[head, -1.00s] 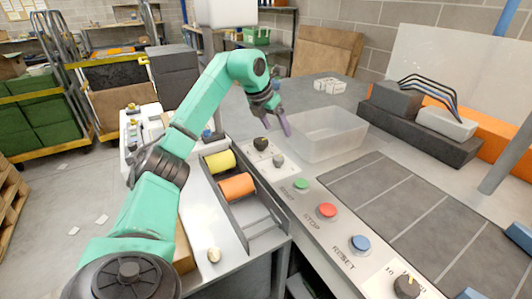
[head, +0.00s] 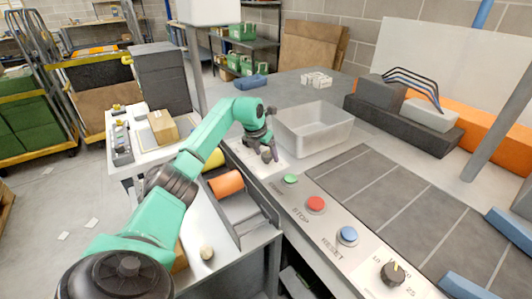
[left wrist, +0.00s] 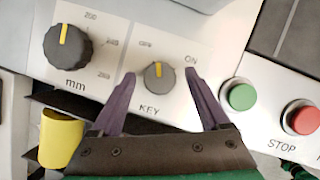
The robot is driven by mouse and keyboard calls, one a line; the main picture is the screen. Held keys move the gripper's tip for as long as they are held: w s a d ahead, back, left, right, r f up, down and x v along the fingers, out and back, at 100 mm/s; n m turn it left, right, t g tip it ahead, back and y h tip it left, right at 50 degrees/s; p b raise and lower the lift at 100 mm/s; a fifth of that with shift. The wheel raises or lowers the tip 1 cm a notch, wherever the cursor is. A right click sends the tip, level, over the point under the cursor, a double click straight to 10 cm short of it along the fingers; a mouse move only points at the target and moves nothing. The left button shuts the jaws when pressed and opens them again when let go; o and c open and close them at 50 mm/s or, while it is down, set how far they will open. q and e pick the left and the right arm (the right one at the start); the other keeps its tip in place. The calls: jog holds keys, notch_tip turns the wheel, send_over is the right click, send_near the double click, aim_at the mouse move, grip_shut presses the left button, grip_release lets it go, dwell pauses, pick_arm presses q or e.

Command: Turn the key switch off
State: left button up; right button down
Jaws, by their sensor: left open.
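The key switch (left wrist: 158,75) is a grey knob with a yellow pointer on a light panel (left wrist: 125,97) marked KEY. In the left wrist view its pointer stands about straight up, between the off mark on the left and the ON mark on the right. My left gripper (left wrist: 160,76) is open, with one purple finger on each side of the knob and a gap to it on both sides. In the head view my left gripper (head: 262,150) is low over the panel and partly hides the switch. My right gripper is not in view.
A black mm dial (left wrist: 68,46) is left of the switch. A green button (left wrist: 239,95) and a red STOP button (left wrist: 302,118) are close on its right. A clear bin (head: 313,132) stands behind. A chute with an orange roll (head: 226,183) is in front.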

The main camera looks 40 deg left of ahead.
pick_arm(q)
grip_shut()
jog(key=shift+r+n+y+p, duration=0.4)
jog(key=shift+n+p, duration=0.5)
jog(key=shift+p, duration=0.1)
jog(key=shift+n+p, duration=0.35)
jog(key=shift+n, duration=0.25)
jog(key=shift+f+n+y, duration=0.3)
jog(key=shift+n+y, duration=0.2)
jog(key=shift+n, duration=0.3)
grip_release()
jog(key=shift+d, duration=0.1)
